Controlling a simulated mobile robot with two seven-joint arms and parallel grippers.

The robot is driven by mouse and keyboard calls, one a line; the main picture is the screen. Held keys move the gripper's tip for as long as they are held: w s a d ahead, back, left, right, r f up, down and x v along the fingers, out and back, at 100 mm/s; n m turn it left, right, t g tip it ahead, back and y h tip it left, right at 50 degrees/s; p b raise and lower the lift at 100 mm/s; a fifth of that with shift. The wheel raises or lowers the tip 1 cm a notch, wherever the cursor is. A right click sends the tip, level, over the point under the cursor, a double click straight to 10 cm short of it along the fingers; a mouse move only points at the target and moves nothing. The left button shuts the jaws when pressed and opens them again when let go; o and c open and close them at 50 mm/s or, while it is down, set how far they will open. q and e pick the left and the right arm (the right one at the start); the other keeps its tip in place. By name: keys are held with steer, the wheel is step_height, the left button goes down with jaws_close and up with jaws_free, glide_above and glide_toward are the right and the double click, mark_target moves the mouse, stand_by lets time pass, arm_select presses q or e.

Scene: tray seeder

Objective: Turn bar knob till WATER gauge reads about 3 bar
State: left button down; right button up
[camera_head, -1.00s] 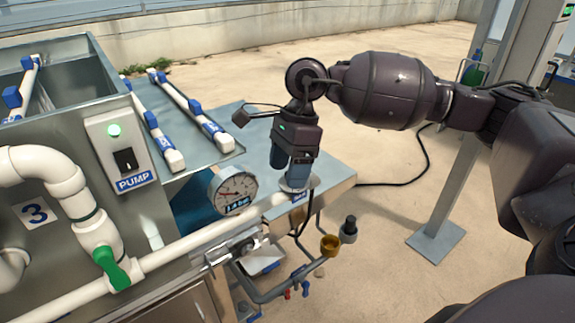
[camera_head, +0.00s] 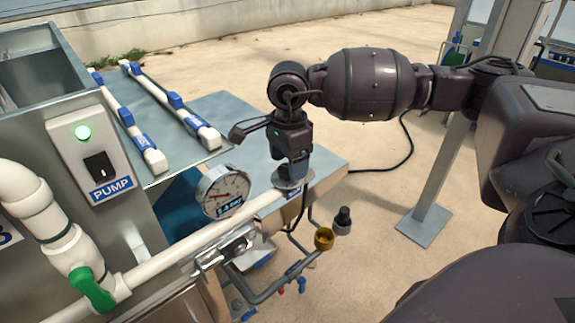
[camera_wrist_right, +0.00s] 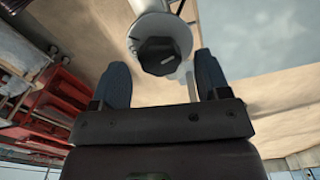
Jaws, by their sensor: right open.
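The round pressure gauge (camera_head: 223,192) with a white dial stands above the white pipe, left of my right gripper. My right gripper (camera_head: 293,176) points down over a pale disc (camera_head: 291,186) at the pipe's end, hiding the knob in the head view. In the right wrist view a black knob (camera_wrist_right: 158,57) with a light mark sits on a white round base. My right gripper (camera_wrist_right: 161,62) is open, its blue fingers on either side of the knob. Contact cannot be told. My left gripper is out of view.
The PUMP switch box (camera_head: 93,155), with a lit green light, is at left. A green-handled valve (camera_head: 93,290) sits on the white pipe (camera_head: 160,262). A brass fitting (camera_head: 324,238) and black cap (camera_head: 343,220) are below the gripper.

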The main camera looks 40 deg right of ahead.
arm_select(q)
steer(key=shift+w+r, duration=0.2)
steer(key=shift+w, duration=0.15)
arm_select(e)
steer(key=shift+f, duration=0.7)
steer(key=c, duration=0.9)
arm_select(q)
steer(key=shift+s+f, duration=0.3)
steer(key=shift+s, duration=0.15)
